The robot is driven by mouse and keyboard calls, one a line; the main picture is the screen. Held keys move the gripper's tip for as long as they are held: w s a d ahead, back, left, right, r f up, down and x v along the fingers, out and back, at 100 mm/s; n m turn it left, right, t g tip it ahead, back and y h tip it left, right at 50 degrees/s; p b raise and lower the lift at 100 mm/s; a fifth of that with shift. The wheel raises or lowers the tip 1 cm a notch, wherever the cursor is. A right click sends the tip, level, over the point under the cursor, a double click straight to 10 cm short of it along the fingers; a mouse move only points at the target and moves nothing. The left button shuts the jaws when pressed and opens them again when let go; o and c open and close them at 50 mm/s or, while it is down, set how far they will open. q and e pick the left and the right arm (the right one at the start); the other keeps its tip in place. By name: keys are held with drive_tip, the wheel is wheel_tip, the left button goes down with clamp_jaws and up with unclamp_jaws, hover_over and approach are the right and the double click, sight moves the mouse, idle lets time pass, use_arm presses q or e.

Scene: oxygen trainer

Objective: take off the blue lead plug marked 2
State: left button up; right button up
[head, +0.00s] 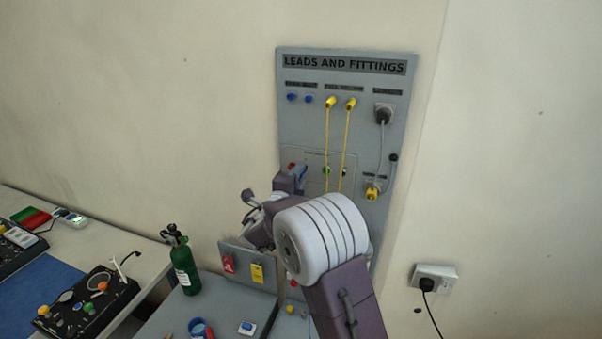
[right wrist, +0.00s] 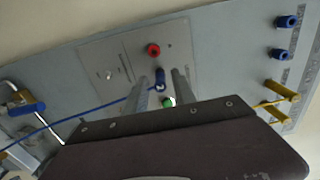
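A blue lead plug (right wrist: 160,76) sits in the small plate on the panel, between a red fitting and a green one. A blue lead runs from it to the left in the right wrist view. My right gripper (right wrist: 161,82) is open, its two fingers on either side of the plug with a gap showing. In the head view the plug (head: 300,172) is partly hidden by my right gripper (head: 293,178). No number on it is legible. Two more blue fittings (head: 300,98) are at the panel's top left. My left gripper is not in view.
The grey panel (head: 400,85) also holds yellow plugs (head: 340,102) with yellow leads hanging close to my right gripper. A black plug (head: 383,114) sits at right. A green bottle (head: 185,265) stands on the bench below left.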

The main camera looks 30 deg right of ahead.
drive_tip(key=shift+c, duration=0.3)
clamp_jaws()
drive_tip(key=shift+v, duration=2.6)
drive_tip(key=shift+d, duration=0.15)
